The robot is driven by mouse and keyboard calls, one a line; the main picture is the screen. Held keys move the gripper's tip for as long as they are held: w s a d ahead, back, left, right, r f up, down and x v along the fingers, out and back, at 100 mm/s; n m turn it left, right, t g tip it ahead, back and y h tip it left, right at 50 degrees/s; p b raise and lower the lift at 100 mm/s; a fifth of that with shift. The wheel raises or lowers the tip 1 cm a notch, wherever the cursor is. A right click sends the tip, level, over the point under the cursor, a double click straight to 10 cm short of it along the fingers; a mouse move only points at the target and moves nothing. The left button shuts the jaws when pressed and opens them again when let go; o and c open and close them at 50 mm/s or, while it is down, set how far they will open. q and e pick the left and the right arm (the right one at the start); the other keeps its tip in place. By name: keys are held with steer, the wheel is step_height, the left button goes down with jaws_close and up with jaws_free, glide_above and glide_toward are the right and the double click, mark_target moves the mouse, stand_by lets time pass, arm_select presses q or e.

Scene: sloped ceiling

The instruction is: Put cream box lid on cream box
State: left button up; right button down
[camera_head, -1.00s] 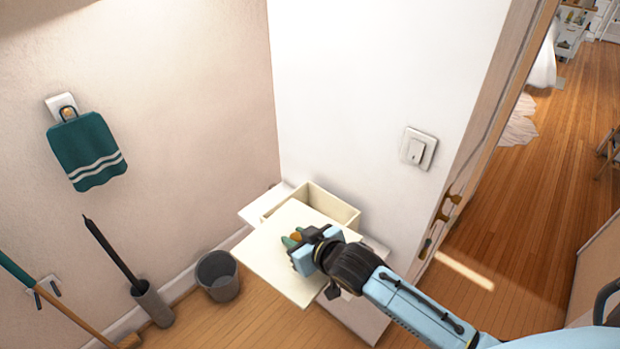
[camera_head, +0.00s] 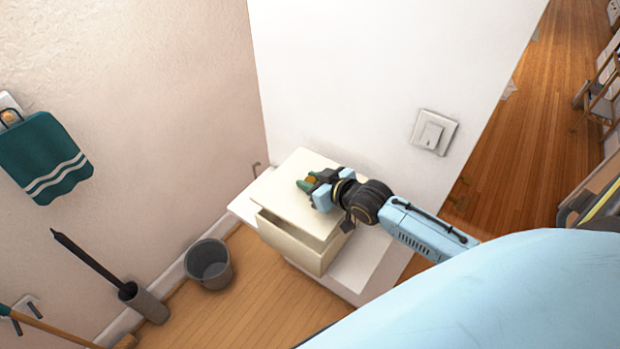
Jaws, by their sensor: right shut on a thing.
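The cream box (camera_head: 296,248) stands on a small white cabinet against the white wall. The cream box lid (camera_head: 283,196) is over the box's top, shifted toward the wall and slightly askew. A dark gap shows along the box's front edge, so I cannot tell whether the lid rests on the rim. My right gripper (camera_head: 308,185) reaches in from the right and is shut on the lid's knob, which shows green and orange between the fingers. My left gripper is not in view.
The white cabinet top (camera_head: 358,268) has bare room to the right of the box. A grey bin (camera_head: 209,265) and a brush holder (camera_head: 145,302) stand on the floor at left. A teal towel (camera_head: 45,157) hangs on the wall. A light switch (camera_head: 434,132) is above my arm.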

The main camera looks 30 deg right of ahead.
steer(key=shift+r, duration=0.1)
steer(key=shift+f, duration=0.75)
steer(key=shift+w+f+b, duration=0.1)
steer(key=shift+f+b, duration=0.35)
steer(key=shift+f, duration=0.15)
steer(key=shift+f+b, duration=0.55)
steer(key=shift+f, duration=0.3)
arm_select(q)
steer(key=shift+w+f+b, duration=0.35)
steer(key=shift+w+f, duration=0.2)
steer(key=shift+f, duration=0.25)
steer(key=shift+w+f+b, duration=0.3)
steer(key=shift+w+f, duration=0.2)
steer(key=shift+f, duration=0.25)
arm_select(e)
steer(key=shift+f, duration=1)
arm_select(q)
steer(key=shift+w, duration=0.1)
